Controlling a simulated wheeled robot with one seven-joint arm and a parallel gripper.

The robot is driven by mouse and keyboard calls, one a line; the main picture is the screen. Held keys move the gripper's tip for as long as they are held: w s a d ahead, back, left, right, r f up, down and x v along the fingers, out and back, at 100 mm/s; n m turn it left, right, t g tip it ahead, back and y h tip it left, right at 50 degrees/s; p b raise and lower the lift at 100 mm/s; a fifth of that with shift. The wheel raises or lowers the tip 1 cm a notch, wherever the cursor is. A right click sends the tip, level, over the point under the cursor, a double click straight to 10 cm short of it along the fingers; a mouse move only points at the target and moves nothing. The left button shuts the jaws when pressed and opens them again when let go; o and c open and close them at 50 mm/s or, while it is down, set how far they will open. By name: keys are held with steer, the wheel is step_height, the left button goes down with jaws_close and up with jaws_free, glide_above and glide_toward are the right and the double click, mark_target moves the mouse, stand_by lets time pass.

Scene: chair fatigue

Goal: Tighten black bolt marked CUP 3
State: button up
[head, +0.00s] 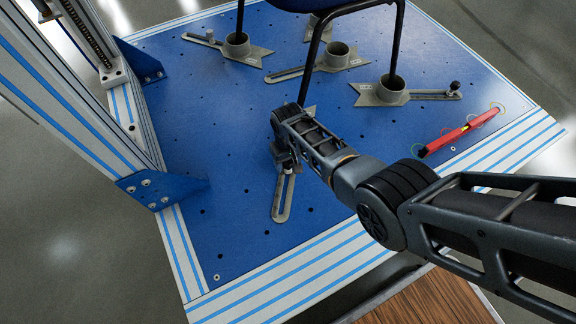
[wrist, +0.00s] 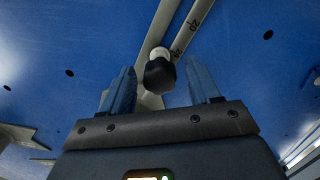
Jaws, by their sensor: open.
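In the wrist view a black bolt head (wrist: 159,76) on a pale shank stands on a grey slotted arm (wrist: 191,28) with scale marks. My gripper (wrist: 162,88) is open, with one blue-grey finger on each side of the bolt as seen. I cannot tell whether either finger touches it. In the head view my gripper (head: 286,164) points down over the same slotted arm (head: 280,207), and my arm hides its cup and most of the bolt. The CUP 3 marking is not readable in either view.
The blue base plate (head: 236,232) has several holes and other grey cups (head: 236,46) holding dark chair legs. Another black bolt (head: 455,86) stands on the right arm. A red tool (head: 459,133) lies at the right edge. A frame column (head: 85,90) rises at left.

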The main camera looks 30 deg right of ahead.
stand_by(0.3)
steer(key=n, duration=0.4)
jaws_close()
steer(key=m, duration=0.3)
steer(key=shift+m, duration=0.4)
stand_by(0.4)
jaws_free()
